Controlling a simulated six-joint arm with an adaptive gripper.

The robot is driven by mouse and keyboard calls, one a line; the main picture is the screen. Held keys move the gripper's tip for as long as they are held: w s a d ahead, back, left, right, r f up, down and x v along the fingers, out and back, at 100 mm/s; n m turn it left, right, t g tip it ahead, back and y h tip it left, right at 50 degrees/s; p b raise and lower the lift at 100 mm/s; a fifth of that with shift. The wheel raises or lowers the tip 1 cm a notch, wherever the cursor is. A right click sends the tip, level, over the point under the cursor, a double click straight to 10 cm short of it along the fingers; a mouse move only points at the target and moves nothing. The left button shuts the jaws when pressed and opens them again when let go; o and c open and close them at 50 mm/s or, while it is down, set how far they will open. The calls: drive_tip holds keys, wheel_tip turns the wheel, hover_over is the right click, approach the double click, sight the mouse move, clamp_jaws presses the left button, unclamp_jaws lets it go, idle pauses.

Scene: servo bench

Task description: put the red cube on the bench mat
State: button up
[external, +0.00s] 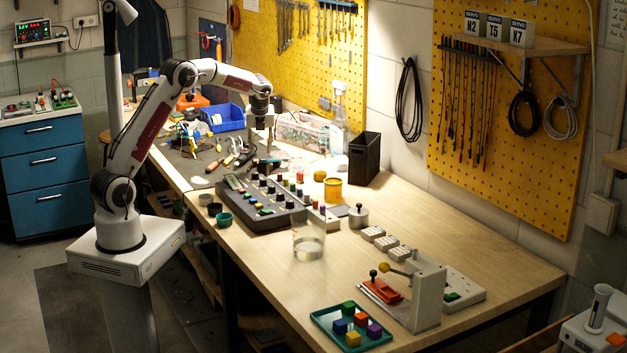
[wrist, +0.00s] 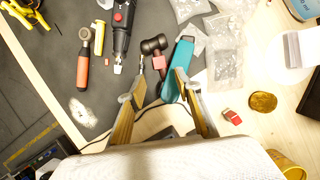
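My gripper (external: 262,143) points down over the far part of the bench; its two fingers (wrist: 160,88) are spread apart in the wrist view with nothing between them.
A teal-handled tool (wrist: 180,62) lies close to the right finger. A red-handled tool (wrist: 83,70) lies left. A red-and-white piece (wrist: 231,116), brass disc (wrist: 263,102) and yellow cup (external: 332,188) stand right. A blue bin (external: 222,118) is behind. A teal tray (external: 322,318) holds coloured cubes.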

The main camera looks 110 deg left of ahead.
drive_tip(key=shift+w+d, duration=0.1)
drive_tip(key=w+d+r+n+t, duration=0.15)
drive_tip(key=w+d+r, duration=0.25)
drive_tip(key=d, duration=0.6)
drive_tip(key=w+d+r+n+t, duration=0.15)
drive_tip(key=w+d+r, duration=0.3)
drive_tip(key=d, duration=0.55)
drive_tip(key=w+d+r+n+t, duration=0.1)
drive_tip(key=w+d+r+n, duration=0.25)
drive_tip(key=d, duration=0.65)
drive_tip(key=s+d+r+n+t+h, duration=0.1)
drive_tip(key=s+d+n, duration=0.1)
drive_tip(key=d, duration=0.8)
drive_tip(key=s+d+r+n+t+h, duration=0.1)
drive_tip(key=s+d, duration=0.2)
drive_tip(key=d, duration=0.6)
drive_tip(key=s+d+f+n+t+h, duration=0.1)
drive_tip(key=s+d+f+n+h, duration=0.1)
drive_tip(key=s+d, duration=0.6)
drive_tip(key=d+f+n, duration=0.1)
drive_tip(key=d+n, duration=0.1)
drive_tip(key=d, duration=0.2)
drive_tip(key=shift+s+f, duration=0.35)
drive_tip(key=shift+s, duration=0.05)
